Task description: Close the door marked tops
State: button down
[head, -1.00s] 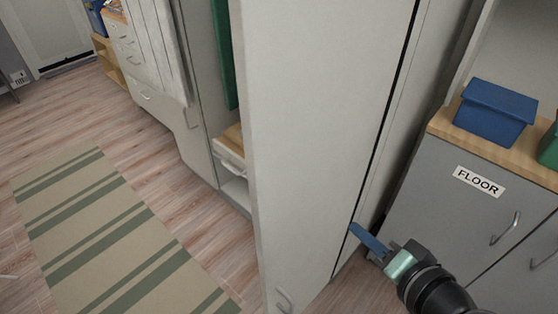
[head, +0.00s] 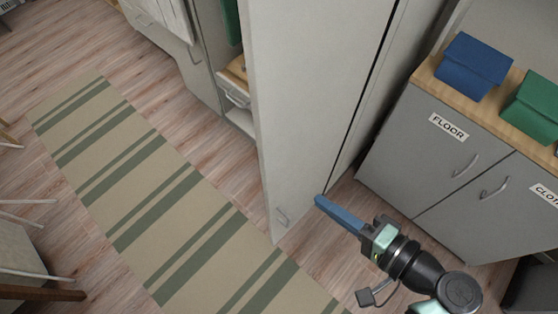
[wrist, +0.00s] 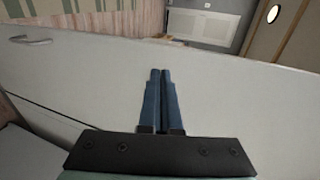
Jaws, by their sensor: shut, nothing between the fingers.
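No "tops" label shows on the part in view. My gripper (head: 320,202) is shut and empty, its blue fingers pointing at the lower part of the door's outer face. In the wrist view the door (wrist: 240,95) spreads behind the fingers (wrist: 160,75), and the handle (wrist: 32,40) is at upper left. I cannot tell whether the fingertips touch the door.
A grey cabinet (head: 410,165) marked FLOOR stands right, with a blue box (head: 473,66) and a green box (head: 530,105) on top. Left of the door is an open compartment with a drawer (head: 235,94). A striped rug (head: 150,190) covers the floor at left; chair legs show at far left.

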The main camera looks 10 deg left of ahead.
aim_at(267, 162)
jog(key=p+x, duration=0.1)
jog(key=x, duration=0.3)
jog(key=p+x, duration=0.1)
jog(key=x, duration=0.3)
jog(key=r+p+x, duration=0.1)
jog(key=x, duration=0.3)
jog(key=shift+w+a+f, duration=0.1)
jog(key=shift+w+a, duration=0.1)
jog(key=shift+a, duration=0.2)
